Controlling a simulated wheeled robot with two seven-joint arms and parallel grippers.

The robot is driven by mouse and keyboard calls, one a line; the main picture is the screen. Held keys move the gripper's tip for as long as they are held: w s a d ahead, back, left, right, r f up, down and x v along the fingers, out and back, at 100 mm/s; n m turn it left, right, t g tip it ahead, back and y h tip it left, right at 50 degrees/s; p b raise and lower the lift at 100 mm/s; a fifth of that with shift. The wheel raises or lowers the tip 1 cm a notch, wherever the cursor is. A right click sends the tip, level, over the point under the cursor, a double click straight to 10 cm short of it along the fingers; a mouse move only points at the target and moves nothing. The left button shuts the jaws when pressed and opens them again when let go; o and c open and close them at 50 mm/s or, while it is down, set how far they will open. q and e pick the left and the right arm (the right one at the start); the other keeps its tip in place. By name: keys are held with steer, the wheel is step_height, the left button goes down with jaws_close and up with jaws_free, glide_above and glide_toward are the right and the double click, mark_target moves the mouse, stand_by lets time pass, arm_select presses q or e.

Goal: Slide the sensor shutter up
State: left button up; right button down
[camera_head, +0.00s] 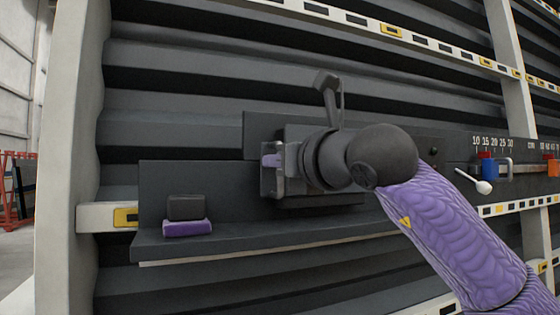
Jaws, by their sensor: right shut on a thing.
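My right gripper (290,165) is at the middle of the dark panel, at the end of my purple arm and round dark wrist. It is shut on a part that I take to be the sensor shutter. Its fingertips and most of that part are hidden by the hand and wrist. A boxy dark piece with a purple insert shows at the left end of the hand; I cannot tell whether it belongs to the gripper or the sensor. A dark upright bracket stands above the hand. My left gripper is not in view.
A small dark block on a purple base (187,228) sits at the left on the dark ledge (250,238). At the right are a marked scale with a blue block (488,170), an orange block (553,168) and a white-tipped lever (484,187). A pale post (75,150) stands at the left.

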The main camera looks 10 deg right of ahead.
stand_by(0.5)
step_height(320, 180, up, 11)
steer(key=p, duration=0.7)
steer(key=shift+r+p, duration=0.15)
steer(key=shift+p, duration=0.2)
steer(key=c, duration=0.7)
jaws_free()
steer(key=shift+c, duration=0.2)
steer(key=shift+s+d+f+b, duration=0.1)
steer(key=shift+s+f+b, duration=0.1)
steer(key=shift+b, duration=0.2)
steer(key=b+v, duration=0.5)
steer(key=v, duration=0.4)
steer(key=shift+s, duration=0.25)
